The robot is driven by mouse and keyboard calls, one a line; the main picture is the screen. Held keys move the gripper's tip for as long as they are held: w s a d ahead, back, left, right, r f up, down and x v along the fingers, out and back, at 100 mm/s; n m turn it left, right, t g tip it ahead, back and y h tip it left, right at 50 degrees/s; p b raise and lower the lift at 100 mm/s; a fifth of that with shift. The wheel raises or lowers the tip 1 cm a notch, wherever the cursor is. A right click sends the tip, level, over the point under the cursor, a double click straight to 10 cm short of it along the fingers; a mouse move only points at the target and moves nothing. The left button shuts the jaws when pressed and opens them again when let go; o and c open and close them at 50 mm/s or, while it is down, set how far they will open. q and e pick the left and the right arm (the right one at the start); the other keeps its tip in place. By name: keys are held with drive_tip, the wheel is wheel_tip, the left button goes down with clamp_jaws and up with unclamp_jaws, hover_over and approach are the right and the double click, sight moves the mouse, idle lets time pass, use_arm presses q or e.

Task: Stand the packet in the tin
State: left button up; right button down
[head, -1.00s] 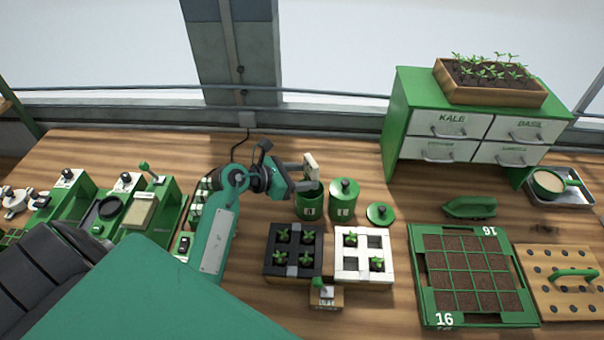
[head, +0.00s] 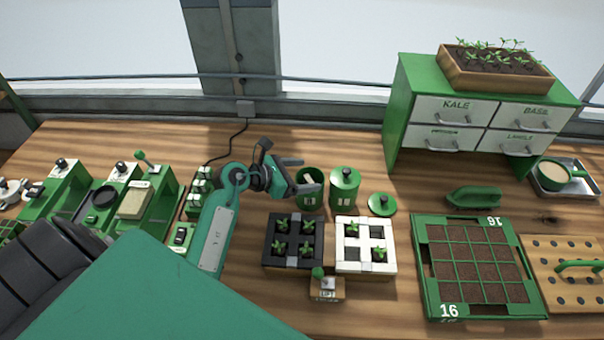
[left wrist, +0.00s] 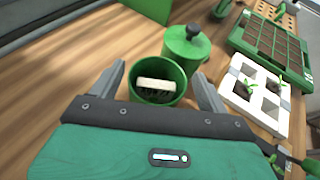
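The open green tin (head: 309,197) stands upright on the bench; it also shows in the left wrist view (left wrist: 159,101). The cream packet (left wrist: 156,84) is inside the tin, within its rim. Its pale upper edge shows across the opening and its lower part is in shadow, so I cannot tell exactly how it rests. My left gripper (head: 309,175) is open and empty, at the tin's mouth. In the left wrist view its two fingers are on either side of the tin, apart from the packet. My right gripper is not in view.
A lidded green tin (head: 344,190) stands close on the right, with a loose green lid (head: 382,204) beyond it. Black (head: 268,240) and white (head: 342,248) seedling trays lie in front. A green drawer cabinet (head: 400,115) stands at the back right.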

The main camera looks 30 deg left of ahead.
use_arm(q)
drive_tip(key=b+v, duration=0.4)
drive_tip(key=v, duration=0.9)
drive_tip(key=shift+s+a+r, duration=0.15)
drive_tip(key=shift+s+r, duration=0.05)
drive_tip(key=shift+s, duration=0.1)
idle(0.6)
